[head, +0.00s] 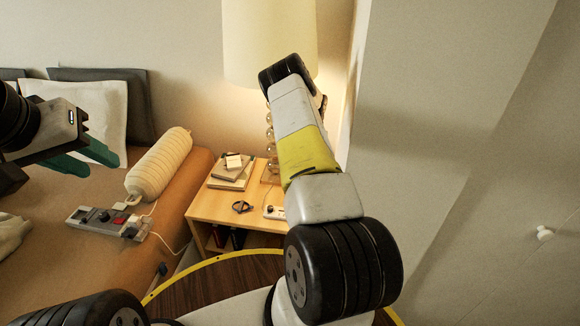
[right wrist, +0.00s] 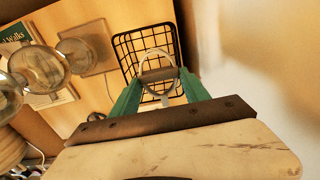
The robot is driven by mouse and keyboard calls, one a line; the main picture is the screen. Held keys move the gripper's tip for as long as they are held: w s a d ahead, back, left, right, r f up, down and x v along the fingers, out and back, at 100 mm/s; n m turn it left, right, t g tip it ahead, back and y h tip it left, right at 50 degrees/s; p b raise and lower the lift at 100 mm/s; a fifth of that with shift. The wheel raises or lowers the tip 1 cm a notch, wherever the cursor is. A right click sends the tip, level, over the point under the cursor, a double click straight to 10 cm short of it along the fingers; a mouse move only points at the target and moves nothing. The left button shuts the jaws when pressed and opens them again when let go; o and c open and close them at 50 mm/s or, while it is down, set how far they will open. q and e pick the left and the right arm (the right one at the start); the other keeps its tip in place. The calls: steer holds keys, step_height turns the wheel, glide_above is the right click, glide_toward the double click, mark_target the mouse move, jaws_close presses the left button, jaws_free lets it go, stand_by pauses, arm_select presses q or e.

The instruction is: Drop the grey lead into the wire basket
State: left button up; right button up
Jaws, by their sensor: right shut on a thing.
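In the right wrist view, my right gripper (right wrist: 158,78) has its green fingers closed on the grey lead (right wrist: 143,62), a pale looped cord with a brownish band between the fingertips. The black wire basket (right wrist: 120,48) shows behind the lead, its open grid around the loop in the picture; I cannot tell the height between them. In the head view my right arm hides the right gripper, the lead and the basket. My left gripper (head: 88,158) is at the left above the bed, its green fingers apart with nothing seen between them.
A wooden bedside table (head: 208,205) holds books (head: 232,171), a small dark object (head: 242,207) and a lamp (head: 248,45). Glass balls (right wrist: 42,68) of the lamp's stem stand close left of the right gripper. A bolster (head: 160,165) and a control box (head: 108,222) lie on the bed.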

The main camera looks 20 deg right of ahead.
steer(key=shift+f, duration=2.65)
steer(key=o, duration=1.4)
steer(key=shift+o, duration=0.2)
steer(key=r, duration=0.3)
steer(key=shift+s+a+r, duration=0.25)
steer(key=shift+s+r, duration=0.05)
steer(key=shift+r, duration=0.05)
steer(key=s+a+r, duration=0.1)
steer(key=s+a, duration=0.7)
steer(key=s, duration=0.5)
steer(key=shift+r, duration=0.15)
